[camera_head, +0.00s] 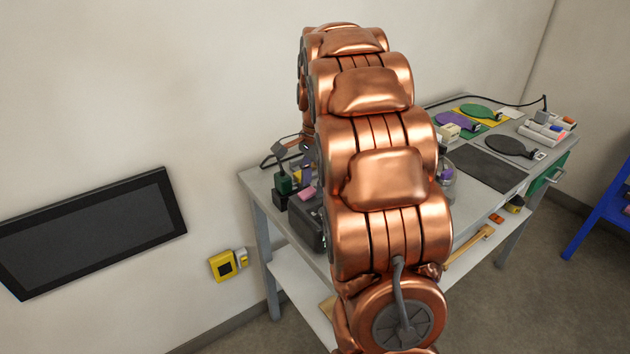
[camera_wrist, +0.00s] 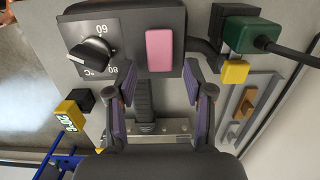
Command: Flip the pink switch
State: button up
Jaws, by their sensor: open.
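The pink switch (camera_wrist: 159,50) is a flat upright rectangle on a dark control box (camera_wrist: 130,18) in the wrist view. In the head view the pink switch (camera_head: 307,194) shows small on top of the dark box (camera_head: 306,222), just left of my arm. My gripper (camera_wrist: 162,75) is open in the wrist view, with its two purple-padded fingers apart. Its fingertips lie just below the switch in the picture, one on each side of its lower end. Nothing is between them, and I cannot tell whether they touch the box. My arm hides most of the gripper in the head view.
A black dial (camera_wrist: 92,54) sits left of the switch. A green connector (camera_wrist: 248,35) with a cable and a yellow block (camera_wrist: 234,72) stand to the right. The grey cart (camera_head: 262,188) holds dark paddles and other items at its far right.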

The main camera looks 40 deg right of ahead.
jog(key=shift+r, duration=0.1)
notch_tip(320, 180, up, 12)
jog(key=shift+d, duration=0.4)
dwell(0.3)
dwell(0.5)
jog(key=s+a+f+n, duration=0.2)
jog(key=s+a+n, duration=0.3)
jog(key=a, duration=0.5)
jog(key=s+a+f+n, duration=0.4)
jog(key=s, duration=0.4)
jog(key=s+a+f+n+g, duration=0.1)
jog(key=s+a+f+n, duration=0.3)
jog(key=s, duration=0.3)
jog(key=s+a+f+n, duration=0.4)
jog(key=s+a+n, duration=0.1)
jog(key=s, duration=0.3)
jog(key=shift+s+a+f+n+g+h+p, duration=0.3)
jog(key=shift+s+a+g+h, duration=0.1)
jog(key=shift+a, duration=0.15)
jog(key=shift+c, duration=1)
